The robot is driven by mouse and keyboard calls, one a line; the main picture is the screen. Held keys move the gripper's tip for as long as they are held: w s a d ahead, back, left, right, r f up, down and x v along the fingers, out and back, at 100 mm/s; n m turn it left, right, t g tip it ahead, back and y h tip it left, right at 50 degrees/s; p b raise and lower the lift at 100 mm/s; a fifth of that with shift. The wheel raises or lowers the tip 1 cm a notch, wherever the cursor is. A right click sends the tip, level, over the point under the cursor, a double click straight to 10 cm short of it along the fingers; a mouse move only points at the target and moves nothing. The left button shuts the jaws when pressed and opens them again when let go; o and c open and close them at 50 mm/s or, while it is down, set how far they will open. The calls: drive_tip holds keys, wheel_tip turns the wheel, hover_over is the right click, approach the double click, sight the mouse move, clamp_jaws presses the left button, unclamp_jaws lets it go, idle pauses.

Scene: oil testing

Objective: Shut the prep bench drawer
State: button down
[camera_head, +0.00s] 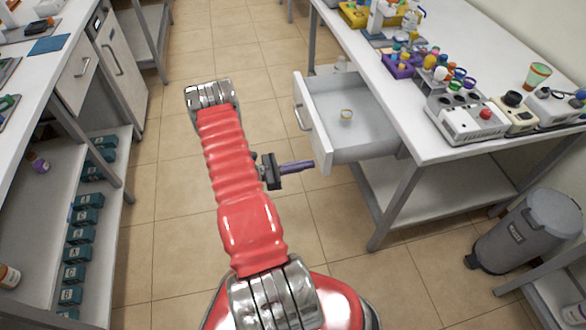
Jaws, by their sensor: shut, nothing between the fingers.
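The prep bench drawer (352,143) on the right sticks well out from under the white bench top (437,138). Its front panel (313,126) faces left and carries a metal handle (299,117). A small ring-like item (346,115) lies inside the drawer, and a pale object stands near its far side. My gripper (312,165) is shut and empty. Its purple fingers point right and appear near the lower corner of the drawer front. I cannot tell whether they touch it.
The right bench holds a purple rack (403,67), a grey device with round wells (463,118) and other instruments. A grey bin (528,228) stands at the lower right. A left bench (27,78) has a shelf of teal boxes (84,216). Tiled floor (165,215) between the benches is clear.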

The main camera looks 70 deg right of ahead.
sight(323, 162)
drive_tip(key=shift+x, duration=1.55)
